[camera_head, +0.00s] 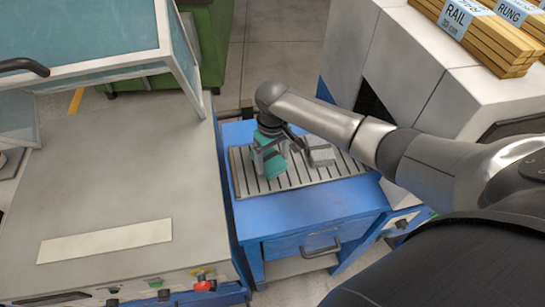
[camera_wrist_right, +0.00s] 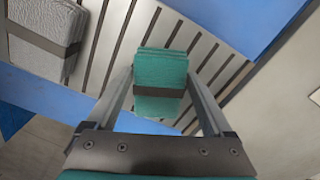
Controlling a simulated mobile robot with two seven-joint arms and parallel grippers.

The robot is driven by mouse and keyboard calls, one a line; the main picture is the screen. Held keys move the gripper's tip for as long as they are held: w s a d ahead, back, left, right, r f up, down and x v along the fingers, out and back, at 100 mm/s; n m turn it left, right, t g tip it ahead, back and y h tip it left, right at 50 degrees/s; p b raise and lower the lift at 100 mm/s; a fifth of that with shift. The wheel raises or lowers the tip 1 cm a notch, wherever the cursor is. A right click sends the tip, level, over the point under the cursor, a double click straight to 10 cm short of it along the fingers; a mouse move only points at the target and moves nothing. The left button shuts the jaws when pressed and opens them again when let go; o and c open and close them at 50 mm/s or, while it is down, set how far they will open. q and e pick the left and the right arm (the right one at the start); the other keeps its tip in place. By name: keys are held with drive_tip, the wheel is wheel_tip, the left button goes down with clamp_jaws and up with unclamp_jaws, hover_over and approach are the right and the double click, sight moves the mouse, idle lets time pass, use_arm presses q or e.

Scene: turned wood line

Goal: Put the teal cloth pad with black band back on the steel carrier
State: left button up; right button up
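The teal cloth pad with a black band (camera_wrist_right: 160,68) is between the fingertips of my right gripper (camera_wrist_right: 161,82), which touch its two sides. In the head view the teal pad (camera_head: 270,166) is partly hidden by my right gripper (camera_head: 272,152). It is over the slatted steel carrier (camera_head: 297,176), left of its middle; I cannot tell whether it rests on the slats. A grey pad with a dark band (camera_head: 320,155) lies on the carrier to the right, and it also shows in the wrist view (camera_wrist_right: 42,45). My left gripper is not in view.
The carrier lies on a blue cabinet (camera_head: 310,218) with a drawer handle. A grey worktop (camera_head: 110,180) with a glazed guard (camera_head: 80,35) stands to the left. Labelled wooden bars (camera_head: 475,35) lie on a white unit at the upper right. Bare slats surround the teal pad.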

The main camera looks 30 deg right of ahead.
sight(272, 161)
drive_tip(key=shift+o, duration=0.9)
wheel_tip(272, 161, up, 12)
drive_tip(key=p, duration=0.2)
drive_tip(key=shift+r, duration=0.25)
idle(0.8)
